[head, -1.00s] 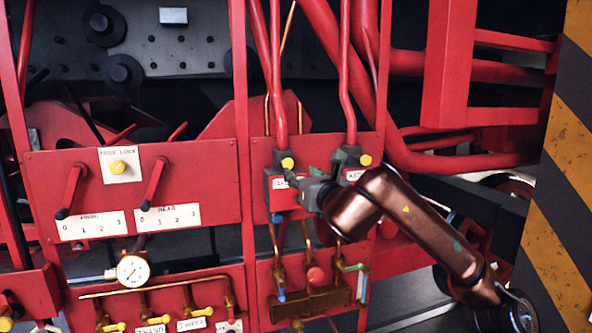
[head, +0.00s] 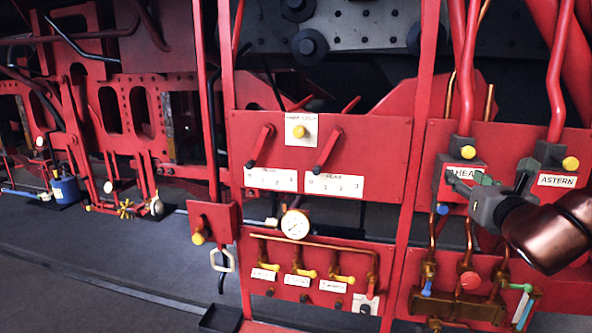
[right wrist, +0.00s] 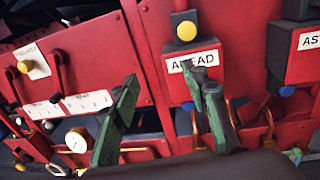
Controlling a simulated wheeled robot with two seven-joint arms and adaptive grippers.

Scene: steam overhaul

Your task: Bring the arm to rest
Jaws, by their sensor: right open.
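My right gripper (head: 464,182) is in front of the red control panel at the right of the head view, by the box with the AHEAD label (head: 463,169). Its green fingers stand apart with nothing between them, as the right wrist view also shows (right wrist: 160,78). There the AHEAD label (right wrist: 193,61) lies just beyond the right fingertip; I cannot tell whether they touch. My copper-coloured right arm comes in from the right edge. My left gripper is not in view.
The ASTERN box (head: 557,181) is close to the right gripper. The lever panel (head: 370,150), a round gauge (head: 295,223) and yellow-handled valves (head: 305,272) are to the left. Red pipes (head: 556,75) run above. Open grey floor (head: 100,245) lies at the left, with a blue bucket (head: 65,189).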

